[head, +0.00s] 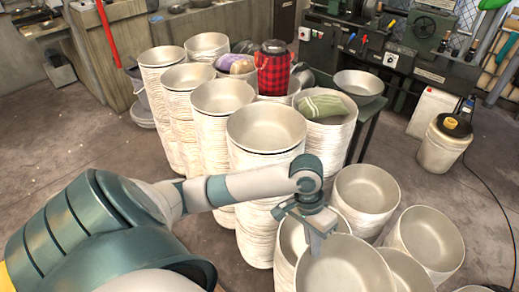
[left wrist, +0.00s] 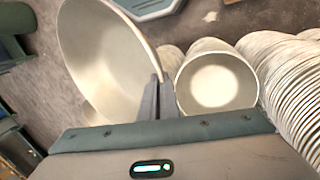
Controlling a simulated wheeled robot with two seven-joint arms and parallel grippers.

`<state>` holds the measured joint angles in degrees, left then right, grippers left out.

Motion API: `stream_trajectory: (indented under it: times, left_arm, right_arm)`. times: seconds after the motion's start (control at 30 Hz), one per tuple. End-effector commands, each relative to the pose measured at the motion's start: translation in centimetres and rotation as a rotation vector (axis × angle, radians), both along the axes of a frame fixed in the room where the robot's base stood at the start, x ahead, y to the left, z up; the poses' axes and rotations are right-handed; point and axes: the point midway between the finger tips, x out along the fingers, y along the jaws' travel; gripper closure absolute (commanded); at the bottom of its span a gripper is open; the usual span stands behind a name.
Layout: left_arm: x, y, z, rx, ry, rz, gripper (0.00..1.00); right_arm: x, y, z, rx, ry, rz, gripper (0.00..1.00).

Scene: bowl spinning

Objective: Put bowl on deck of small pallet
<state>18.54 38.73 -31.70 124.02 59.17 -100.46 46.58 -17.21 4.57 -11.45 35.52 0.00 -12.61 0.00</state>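My left gripper (head: 318,238) reaches over the front stacks in the head view. Its fingers (left wrist: 158,100) are close together on the rim of a pale metal bowl (head: 346,268). This bowl is large and tilted in the left wrist view (left wrist: 105,55), left of the fingers. In the head view it is cut by the bottom edge and overlaps the bowls around it. I cannot tell whether its underside touches anything. My right gripper is in neither view. I cannot make out a small pallet in either view.
Tall bowl stacks (head: 268,128) stand behind my left arm. Lower stacks (head: 366,190) and (head: 425,238) are close on the right.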

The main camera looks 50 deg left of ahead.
Motion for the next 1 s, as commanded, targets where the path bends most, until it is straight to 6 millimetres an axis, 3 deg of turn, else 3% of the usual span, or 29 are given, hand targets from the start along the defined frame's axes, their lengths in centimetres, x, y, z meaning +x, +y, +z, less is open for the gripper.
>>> stream_trajectory:
  times: [0.03, 0.1, 0.3, 1.0]
  left_arm:
    - [-0.2, 0.0, -1.3, -0.002, -0.002, 0.016, 1.0]
    - [-0.5, 0.0, -2.0, -0.002, -0.002, 0.038, 1.0]
    - [-0.9, 0.0, -3.3, -0.003, -0.002, 0.078, 1.0]
    - [-1.1, 0.0, -3.5, -0.004, -0.002, 0.092, 1.0]
  right_arm:
    - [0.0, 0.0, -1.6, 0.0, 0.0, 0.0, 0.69]
    - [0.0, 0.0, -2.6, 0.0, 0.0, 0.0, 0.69]
    - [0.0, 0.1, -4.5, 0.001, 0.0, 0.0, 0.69]
    - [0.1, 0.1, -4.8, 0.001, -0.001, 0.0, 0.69]
